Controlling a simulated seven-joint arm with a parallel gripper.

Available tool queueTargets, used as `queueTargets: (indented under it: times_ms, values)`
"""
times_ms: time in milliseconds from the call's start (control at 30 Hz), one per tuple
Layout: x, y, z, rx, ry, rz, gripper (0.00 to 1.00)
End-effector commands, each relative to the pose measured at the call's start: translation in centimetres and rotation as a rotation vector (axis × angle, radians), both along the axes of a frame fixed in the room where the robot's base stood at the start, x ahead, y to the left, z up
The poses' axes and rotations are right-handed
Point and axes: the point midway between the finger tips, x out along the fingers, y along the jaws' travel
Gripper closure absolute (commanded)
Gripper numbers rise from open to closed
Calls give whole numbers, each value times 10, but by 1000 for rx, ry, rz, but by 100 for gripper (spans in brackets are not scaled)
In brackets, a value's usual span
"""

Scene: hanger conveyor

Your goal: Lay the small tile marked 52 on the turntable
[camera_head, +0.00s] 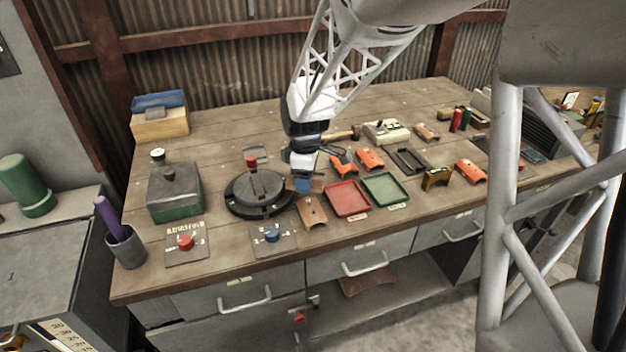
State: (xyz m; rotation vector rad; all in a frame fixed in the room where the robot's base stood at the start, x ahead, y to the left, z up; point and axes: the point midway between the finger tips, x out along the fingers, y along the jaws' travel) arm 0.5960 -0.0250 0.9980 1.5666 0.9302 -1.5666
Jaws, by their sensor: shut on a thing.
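The turntable (243,207) is a round dark disc with a grey top and a red knob, left of centre on the workbench. My gripper (303,187) points down just right of the turntable. It is shut on a small brown piece (317,185), seemingly a tile, partly hidden by the fingers. Another brown curved tile (312,211) lies on the bench just below my gripper. Orange curved tiles (371,159) lie to the right, with more farther right (470,171). No number is legible on any tile, so I cannot tell which is 52.
A red tray (346,213) and a green tray (386,204) lie right of my gripper. A green-grey box (174,192) stands left of the turntable. Panels with a red button (186,242) and a blue button (271,236) are along the front.

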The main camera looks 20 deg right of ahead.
Motion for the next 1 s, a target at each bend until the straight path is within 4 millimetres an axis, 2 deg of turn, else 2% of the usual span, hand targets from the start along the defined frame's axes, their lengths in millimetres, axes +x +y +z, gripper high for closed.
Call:
queueTargets:
  times_ms: [1000]
  values:
    - [45, 67, 26, 0, -1, 1242, 64]
